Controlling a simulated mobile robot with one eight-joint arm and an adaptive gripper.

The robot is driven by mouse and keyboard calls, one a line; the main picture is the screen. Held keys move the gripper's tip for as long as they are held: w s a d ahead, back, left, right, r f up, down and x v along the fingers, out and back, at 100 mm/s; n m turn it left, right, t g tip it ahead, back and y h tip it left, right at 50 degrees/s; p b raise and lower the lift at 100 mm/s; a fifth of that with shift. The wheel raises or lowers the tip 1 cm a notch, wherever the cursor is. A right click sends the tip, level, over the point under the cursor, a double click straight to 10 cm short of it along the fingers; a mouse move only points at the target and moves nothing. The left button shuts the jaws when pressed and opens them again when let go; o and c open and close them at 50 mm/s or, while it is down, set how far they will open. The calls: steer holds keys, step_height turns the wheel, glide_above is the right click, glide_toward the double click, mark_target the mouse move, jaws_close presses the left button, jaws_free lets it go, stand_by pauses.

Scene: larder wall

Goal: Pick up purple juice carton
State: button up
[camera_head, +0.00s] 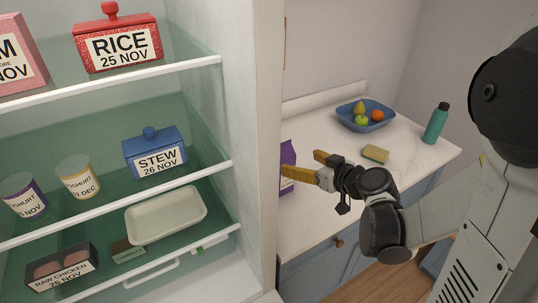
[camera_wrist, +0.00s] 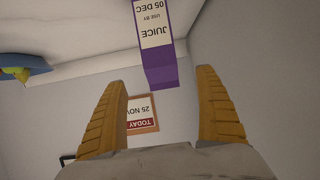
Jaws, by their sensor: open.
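The purple juice carton (camera_head: 288,153) stands on the white counter in the head view, mostly hidden behind the fridge's side wall. My gripper (camera_head: 302,163) is open beside it, with one yellow finger overlapping the carton in that view. In the wrist view, which looks upside down, the carton (camera_wrist: 162,62) shows its purple side and a white label reading JUICE, USE BY 05 DEC. It appears in line with the gap between my two open fingers (camera_wrist: 163,80). How far it lies between the fingertips I cannot tell.
The open fridge (camera_head: 258,130) with stocked shelves stands left of the counter (camera_head: 330,200). A blue fruit bowl (camera_head: 350,124), a sponge (camera_head: 376,154) and a teal bottle (camera_head: 435,124) are further back. A TODAY 25 NOV notice (camera_wrist: 142,113) hangs on the wall.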

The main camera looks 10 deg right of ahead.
mark_target(287, 156)
steer(key=b+x, duration=0.1)
steer(key=x, duration=0.3)
steer(key=shift+w+a+f, duration=0.1)
steer(key=shift+w+f, duration=0.1)
steer(key=shift+f, duration=0.1)
steer(key=b+x, duration=0.1)
steer(key=x, duration=0.4)
steer(key=shift+w+a+r+b, duration=0.1)
steer(key=shift+w+a+b, duration=0.1)
steer(key=shift+b, duration=0.2)
steer(key=shift+s+r, duration=0.1)
steer(key=shift+c, duration=1)
steer(key=c, duration=1.3)
